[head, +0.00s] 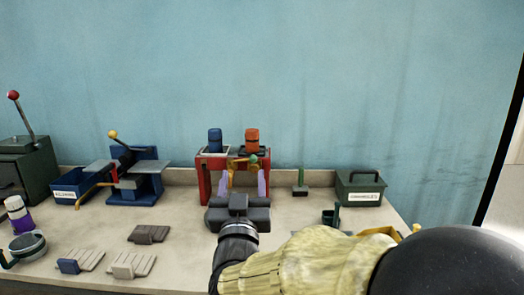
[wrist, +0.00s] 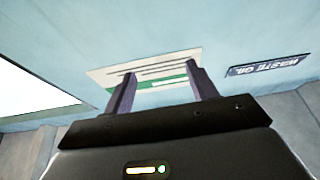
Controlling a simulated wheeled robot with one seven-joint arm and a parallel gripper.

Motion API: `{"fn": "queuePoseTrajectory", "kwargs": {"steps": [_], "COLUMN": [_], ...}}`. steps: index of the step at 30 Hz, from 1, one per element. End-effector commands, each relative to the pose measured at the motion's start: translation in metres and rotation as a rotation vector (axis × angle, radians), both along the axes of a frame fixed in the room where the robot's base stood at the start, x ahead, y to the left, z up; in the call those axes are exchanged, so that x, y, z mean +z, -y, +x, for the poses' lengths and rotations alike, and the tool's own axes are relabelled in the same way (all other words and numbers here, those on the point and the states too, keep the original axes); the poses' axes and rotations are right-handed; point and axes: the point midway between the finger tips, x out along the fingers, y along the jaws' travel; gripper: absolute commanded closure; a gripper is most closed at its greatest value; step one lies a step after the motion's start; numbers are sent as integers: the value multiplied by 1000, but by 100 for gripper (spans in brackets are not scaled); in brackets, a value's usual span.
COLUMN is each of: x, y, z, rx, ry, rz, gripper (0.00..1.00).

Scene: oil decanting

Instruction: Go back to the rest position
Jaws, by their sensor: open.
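My gripper (head: 247,182) shows in the head view over the middle of the bench, with two pale purple fingers pointing away from me. Its fingers are apart and overlap the red stand (head: 205,180) in the picture; I cannot tell the distance between them. In the wrist view my gripper (wrist: 162,82) is open, with nothing between its fingers. A white and green sign (wrist: 145,68) on the blue wall shows behind the fingers. My arm reaches in from the lower right.
A blue can (head: 215,139) and an orange can (head: 252,139) sit on the stand. A blue press (head: 140,180) and blue bin (head: 75,187) stand left, a green box (head: 360,188) right. Several flat grey pieces (head: 148,234) lie at front left. A "WASTE OIL" label (wrist: 268,65) shows in the wrist view.

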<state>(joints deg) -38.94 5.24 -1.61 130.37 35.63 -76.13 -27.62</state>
Motion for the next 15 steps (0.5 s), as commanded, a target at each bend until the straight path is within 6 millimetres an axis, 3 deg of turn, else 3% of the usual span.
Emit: {"fn": "queuePoseTrajectory", "kwargs": {"steps": [3, 15], "x": [0, -65], "y": [3, 21], "z": [1, 20], "rx": [-5, 40], "ry": [0, -160], "rz": [0, -25], "gripper": [43, 43]}}
